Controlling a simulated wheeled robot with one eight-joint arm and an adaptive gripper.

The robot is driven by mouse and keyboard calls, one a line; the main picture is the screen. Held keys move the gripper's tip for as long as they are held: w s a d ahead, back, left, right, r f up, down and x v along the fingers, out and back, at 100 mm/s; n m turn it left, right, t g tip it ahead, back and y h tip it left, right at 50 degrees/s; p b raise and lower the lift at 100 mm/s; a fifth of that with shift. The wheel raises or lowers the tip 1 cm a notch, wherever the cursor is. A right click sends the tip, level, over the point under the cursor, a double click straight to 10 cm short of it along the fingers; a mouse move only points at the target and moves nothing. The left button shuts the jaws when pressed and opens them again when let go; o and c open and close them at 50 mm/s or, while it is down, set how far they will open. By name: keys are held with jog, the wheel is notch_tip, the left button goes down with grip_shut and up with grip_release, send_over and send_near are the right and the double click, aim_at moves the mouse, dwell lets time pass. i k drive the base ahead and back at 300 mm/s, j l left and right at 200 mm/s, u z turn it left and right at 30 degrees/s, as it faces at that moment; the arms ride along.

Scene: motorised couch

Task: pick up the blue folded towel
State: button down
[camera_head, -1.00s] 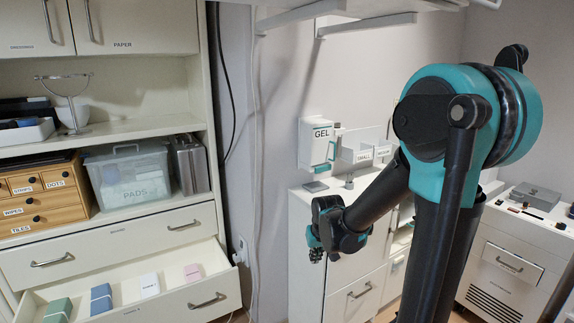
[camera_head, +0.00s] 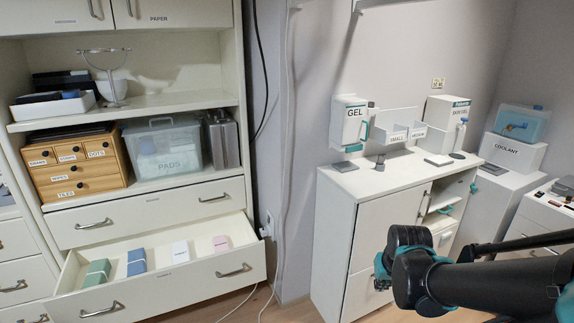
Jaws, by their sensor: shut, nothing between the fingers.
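The blue folded towel (camera_head: 136,262) lies in the open lower drawer (camera_head: 205,284) of the cabinet at left, between a green folded item and a white one. My gripper (camera_head: 381,268) is well to the right of the drawer, in front of the white low cabinet. It is shut and empty. Only a little of its teal fingers shows beside the dark wrist. Nothing covers the towel from this view.
In the drawer are a green folded item (camera_head: 97,272), a white one (camera_head: 180,251) and a pink one (camera_head: 221,243). A PADS box (camera_head: 162,147) and wooden drawer unit (camera_head: 77,161) stand above. Cables hang beside the cabinet. Floor before the drawer is partly clear.

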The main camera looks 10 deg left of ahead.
aim_at(136, 264)
jog(key=j+u, duration=0.15)
jog(key=u, duration=1.4)
